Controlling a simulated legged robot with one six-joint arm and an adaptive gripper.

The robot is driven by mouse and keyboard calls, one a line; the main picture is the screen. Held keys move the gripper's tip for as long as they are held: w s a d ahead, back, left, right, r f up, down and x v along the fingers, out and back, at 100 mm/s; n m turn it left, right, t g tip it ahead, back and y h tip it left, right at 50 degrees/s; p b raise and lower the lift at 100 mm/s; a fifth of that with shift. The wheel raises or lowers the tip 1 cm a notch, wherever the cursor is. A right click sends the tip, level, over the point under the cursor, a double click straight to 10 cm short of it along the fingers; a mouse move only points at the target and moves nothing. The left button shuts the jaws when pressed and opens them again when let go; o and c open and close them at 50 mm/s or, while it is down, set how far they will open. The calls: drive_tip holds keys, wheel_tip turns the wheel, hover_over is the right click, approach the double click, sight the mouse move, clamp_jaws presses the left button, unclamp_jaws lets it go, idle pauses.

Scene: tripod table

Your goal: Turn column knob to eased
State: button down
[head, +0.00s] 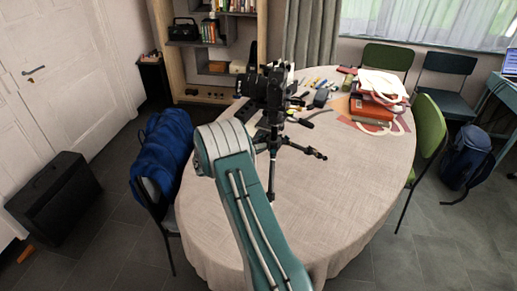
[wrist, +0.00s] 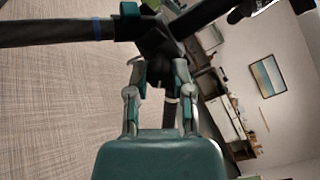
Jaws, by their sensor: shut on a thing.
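A black tripod (head: 273,147) with teal details stands on the table, with its legs spread. A dark camera body (head: 245,86) shows at its top. In the wrist view, which is turned sideways, a tripod leg (wrist: 60,32) with a blue band runs in from the left to the dark hub (wrist: 152,40). My gripper (wrist: 160,80) has its two fingers closed on a small dark part at the hub, which I take to be the column knob. The knob is mostly hidden between the fingertips, and its turn cannot be read. In the head view my gripper is hard to make out against the tripod.
The round table (head: 330,205) has a clear cloth at its front. Small tools (head: 318,90) lie behind the tripod. Red books (head: 372,106) with papers sit at the back right.

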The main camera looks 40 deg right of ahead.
drive_tip(key=shift+w+n, duration=0.1)
drive_tip(key=shift+n, duration=0.4)
drive_tip(key=shift+c, duration=2.4)
unclamp_jaws()
drive_tip(key=v, duration=1.2)
drive_tip(key=shift+f, duration=0.15)
